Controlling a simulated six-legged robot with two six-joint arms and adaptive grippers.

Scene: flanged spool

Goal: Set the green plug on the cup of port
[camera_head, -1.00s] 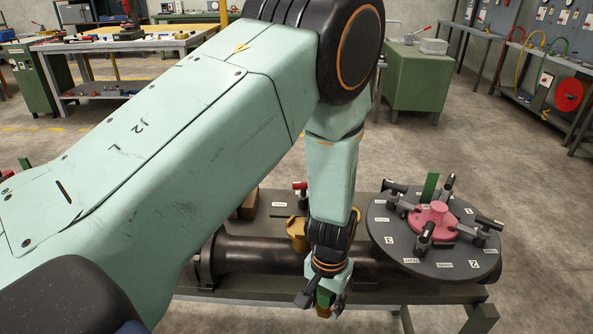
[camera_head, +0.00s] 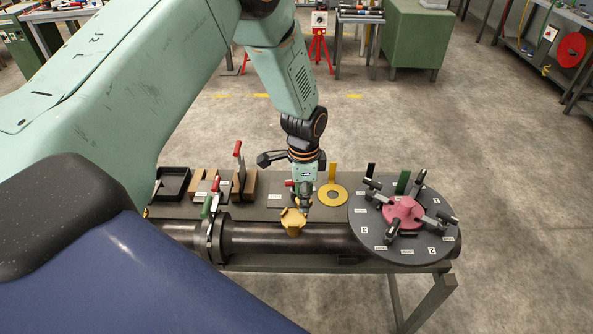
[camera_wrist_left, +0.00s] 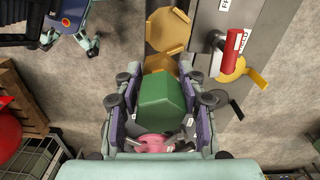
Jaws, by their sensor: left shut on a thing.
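My left gripper (camera_wrist_left: 160,110) is shut on the green plug (camera_wrist_left: 165,103), a faceted green block held between its purple-padded fingers in the left wrist view. In the head view the left gripper (camera_head: 303,201) hangs over the pipe, and the plug is hard to make out there. A yellow angular fitting (camera_head: 293,222), which looks like the port's cup, sits on the dark pipe just below the gripper. Whether plug and cup touch cannot be told.
A round dark plate (camera_head: 372,225) with a pink hub (camera_head: 403,213) and several clamps lies to the right. Red-handled clamps (camera_head: 238,150), wooden blocks (camera_head: 205,187) and a black tray (camera_head: 172,184) stand left.

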